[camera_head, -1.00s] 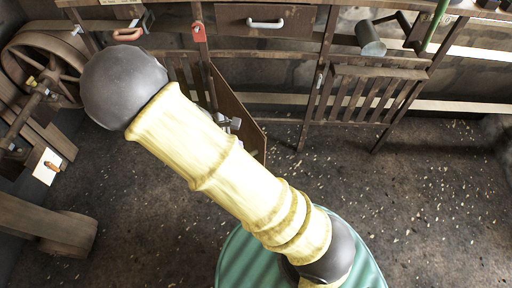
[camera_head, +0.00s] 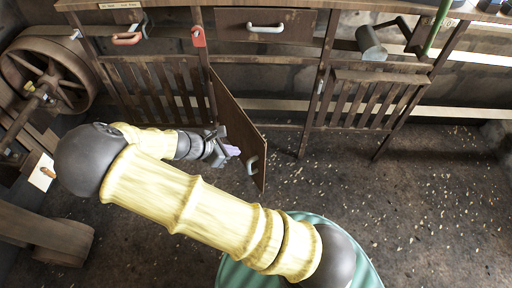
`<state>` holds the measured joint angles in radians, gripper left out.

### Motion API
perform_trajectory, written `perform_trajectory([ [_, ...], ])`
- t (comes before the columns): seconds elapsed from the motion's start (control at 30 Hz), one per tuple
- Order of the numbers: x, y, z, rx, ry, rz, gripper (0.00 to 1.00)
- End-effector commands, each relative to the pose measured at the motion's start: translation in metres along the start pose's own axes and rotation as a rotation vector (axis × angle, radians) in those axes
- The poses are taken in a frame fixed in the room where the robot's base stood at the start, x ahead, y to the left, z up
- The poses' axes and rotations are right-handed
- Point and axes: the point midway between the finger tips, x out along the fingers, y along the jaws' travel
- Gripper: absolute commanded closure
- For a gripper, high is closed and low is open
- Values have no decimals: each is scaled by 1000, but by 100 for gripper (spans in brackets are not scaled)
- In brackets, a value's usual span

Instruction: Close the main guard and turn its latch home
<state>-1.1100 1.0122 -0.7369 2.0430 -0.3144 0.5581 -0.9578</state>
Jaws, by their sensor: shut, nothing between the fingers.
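A brown hinged panel (camera_head: 238,128), which looks like the main guard, stands swung open from the bench front, below the drawer. It has a pale pull handle (camera_head: 253,165) near its free edge. My gripper (camera_head: 232,150) is shut and empty, just left of the panel's face and pointing right toward it; I cannot tell whether they touch. A red piece (camera_head: 198,36) sits on the bench post above the hinge side, perhaps the latch; its exact state is too small to tell.
A drawer with a pale handle (camera_head: 265,27) is above the panel. A slatted panel (camera_head: 368,99) hangs to the right. A large belt wheel (camera_head: 48,78) stands at left, with a white card (camera_head: 40,172) below it. Floor at right is clear apart from scattered chips.

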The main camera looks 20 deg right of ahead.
Motion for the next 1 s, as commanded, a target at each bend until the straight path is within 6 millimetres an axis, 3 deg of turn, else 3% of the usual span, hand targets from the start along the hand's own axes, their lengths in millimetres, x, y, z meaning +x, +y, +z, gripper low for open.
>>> perform_trajectory([
  [0.37,69,-1,0,1,-3,-4,100],
  [0.5,84,-1,17,4,0,-2,100],
  [0.7,97,-1,29,6,1,-6,100],
  [1.0,96,-1,28,3,1,-2,100],
])
